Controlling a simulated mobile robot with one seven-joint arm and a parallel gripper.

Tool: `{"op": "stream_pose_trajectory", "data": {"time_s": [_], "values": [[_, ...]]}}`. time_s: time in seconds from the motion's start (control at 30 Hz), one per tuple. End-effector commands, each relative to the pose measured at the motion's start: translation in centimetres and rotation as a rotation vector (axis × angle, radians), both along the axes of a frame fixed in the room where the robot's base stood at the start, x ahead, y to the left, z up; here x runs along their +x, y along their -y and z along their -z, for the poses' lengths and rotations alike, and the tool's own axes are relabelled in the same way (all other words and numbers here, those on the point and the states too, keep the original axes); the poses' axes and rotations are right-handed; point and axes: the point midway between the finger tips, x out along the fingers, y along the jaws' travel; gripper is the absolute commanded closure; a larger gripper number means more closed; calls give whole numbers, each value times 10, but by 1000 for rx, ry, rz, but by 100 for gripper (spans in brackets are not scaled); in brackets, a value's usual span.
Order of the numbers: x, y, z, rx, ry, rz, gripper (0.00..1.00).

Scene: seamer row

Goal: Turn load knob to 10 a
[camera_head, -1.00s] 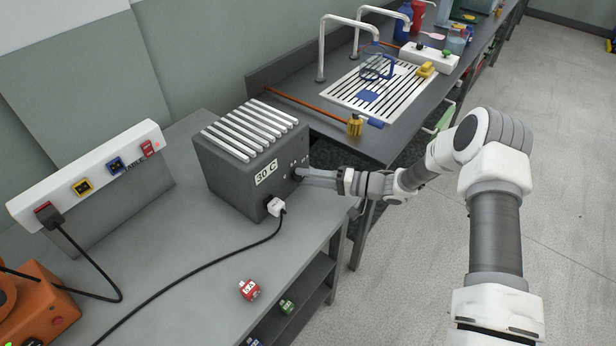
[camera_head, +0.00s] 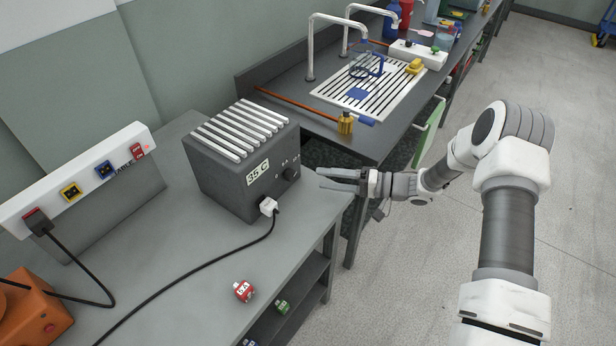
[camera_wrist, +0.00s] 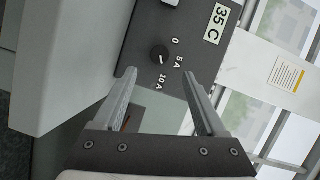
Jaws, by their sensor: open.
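The load knob (camera_wrist: 158,55) is a small round black knob on the face of the dark grey load box (camera_head: 225,190). In the wrist view the marks 0, 5 A and 10 A are printed around it; I cannot tell surely which one its pale pointer line meets. The knob also shows in the head view (camera_head: 291,173), on the box's right face. A label (camera_head: 258,172) on the box reads 35 C. My gripper (camera_head: 320,178) is open and empty, to the right of the knob and apart from it. In the wrist view its two fingers (camera_wrist: 160,76) point toward the knob.
A white plug (camera_head: 268,206) with a black cable is in the box's lower front. A white socket strip (camera_head: 85,185) stands at left. Free floor lies to the right.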

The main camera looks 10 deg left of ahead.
Motion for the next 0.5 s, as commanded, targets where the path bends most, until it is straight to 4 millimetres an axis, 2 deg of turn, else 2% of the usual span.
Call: {"op": "stream_pose_trajectory", "data": {"time_s": [0.03, 0.2, 0.3, 0.5], "values": [[0, 14, -1, -2, -1, 4, 26], [0, 53, -4, -1, -1, 3, 26], [-1, 72, -6, -1, -1, 2, 26], [-1, 93, -8, 0, 0, 0, 26]]}}
